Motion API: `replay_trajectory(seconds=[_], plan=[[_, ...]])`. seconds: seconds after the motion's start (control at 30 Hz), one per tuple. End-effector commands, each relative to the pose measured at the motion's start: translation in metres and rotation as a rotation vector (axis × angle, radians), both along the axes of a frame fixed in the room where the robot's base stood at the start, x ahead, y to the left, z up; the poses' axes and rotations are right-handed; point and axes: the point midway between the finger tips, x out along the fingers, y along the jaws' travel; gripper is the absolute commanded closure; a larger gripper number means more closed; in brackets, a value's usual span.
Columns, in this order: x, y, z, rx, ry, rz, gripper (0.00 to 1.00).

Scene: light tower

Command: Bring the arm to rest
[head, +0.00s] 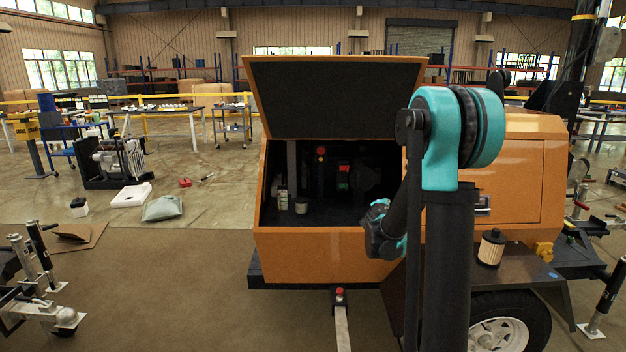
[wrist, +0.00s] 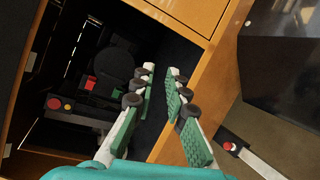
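My arm is bent in front of the open orange light tower cabinet (head: 310,245). In the head view its lower end hangs by the right side of the cabinet opening, and the fingers cannot be made out there. In the wrist view my gripper (wrist: 161,70) has its two green-padded fingers apart, with nothing between them. They point along the cabinet's orange edge (wrist: 215,75), with the dark inside to the left. I cannot tell whether they touch it.
The raised lid (head: 335,97) stands above the cabinet. Inside are a red button (head: 321,151) and a small pale cylinder (head: 301,205). A filter-like canister (head: 491,248) stands on the fender at right. A wheel (head: 500,335) is below.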

Motion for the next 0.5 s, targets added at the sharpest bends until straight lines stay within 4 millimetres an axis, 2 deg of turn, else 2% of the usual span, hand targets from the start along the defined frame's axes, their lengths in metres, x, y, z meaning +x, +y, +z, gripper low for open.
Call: replay_trajectory(seconds=[0.03,0.23,0.37,0.5], plan=[[-0.025,-0.005,-0.002,0.103,0.007,-0.051,0.86],[-0.119,-0.011,-0.029,0.527,0.043,-0.278,0.86],[-0.184,-0.003,-0.053,0.785,0.079,-0.438,0.86],[-0.257,0.014,-0.083,1.047,0.13,-0.621,0.86]])
